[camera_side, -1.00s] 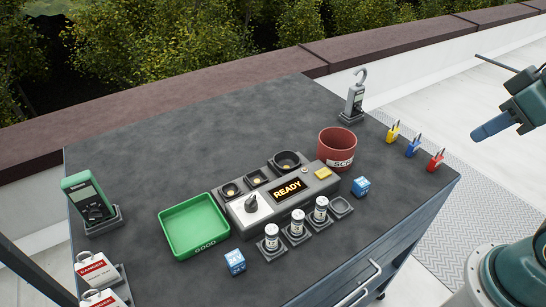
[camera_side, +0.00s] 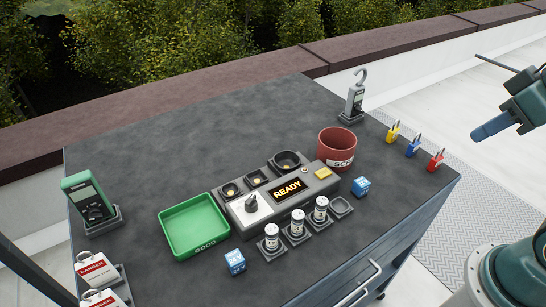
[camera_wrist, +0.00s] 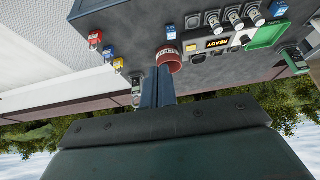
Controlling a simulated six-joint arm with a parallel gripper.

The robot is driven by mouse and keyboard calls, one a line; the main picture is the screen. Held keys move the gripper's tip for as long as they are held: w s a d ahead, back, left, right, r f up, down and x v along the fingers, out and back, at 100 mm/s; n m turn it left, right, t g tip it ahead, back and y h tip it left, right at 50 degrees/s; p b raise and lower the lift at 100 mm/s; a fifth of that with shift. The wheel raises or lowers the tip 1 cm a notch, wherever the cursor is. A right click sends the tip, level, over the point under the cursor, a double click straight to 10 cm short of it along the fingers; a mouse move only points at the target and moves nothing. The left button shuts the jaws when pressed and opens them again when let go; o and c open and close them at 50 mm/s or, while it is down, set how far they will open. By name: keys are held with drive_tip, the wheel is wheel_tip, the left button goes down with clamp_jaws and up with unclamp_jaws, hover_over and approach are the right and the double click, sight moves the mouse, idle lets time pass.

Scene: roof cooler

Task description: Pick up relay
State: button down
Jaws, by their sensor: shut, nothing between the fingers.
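Two small blue cubes with white markings look like relays. One blue cube (camera_side: 235,262) sits on the dark tabletop in front of the green tray. The other blue cube (camera_side: 361,187) sits right of the tester, near the red bin. In the wrist view, one cube (camera_wrist: 171,32) shows above the bin and the other cube (camera_wrist: 278,10) is at upper right. My gripper (camera_side: 477,136) is shut and empty, in the air off the table's right side, well apart from both cubes. Its closed fingers (camera_wrist: 157,88) also show in the wrist view.
The tester (camera_side: 249,208) reads READY, with several sockets behind. Three white canisters (camera_side: 297,226) stand in holders in front. The green GOOD tray (camera_side: 195,204), red bin (camera_side: 337,146), coloured padlocks (camera_side: 413,148), hook meter (camera_side: 354,100) and green meter (camera_side: 85,198) surround it. The back tabletop is clear.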

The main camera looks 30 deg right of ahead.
drive_tip(key=c, duration=2.1)
unclamp_jaws()
drive_tip(key=o, duration=1.1)
drive_tip(key=shift+c, duration=0.2)
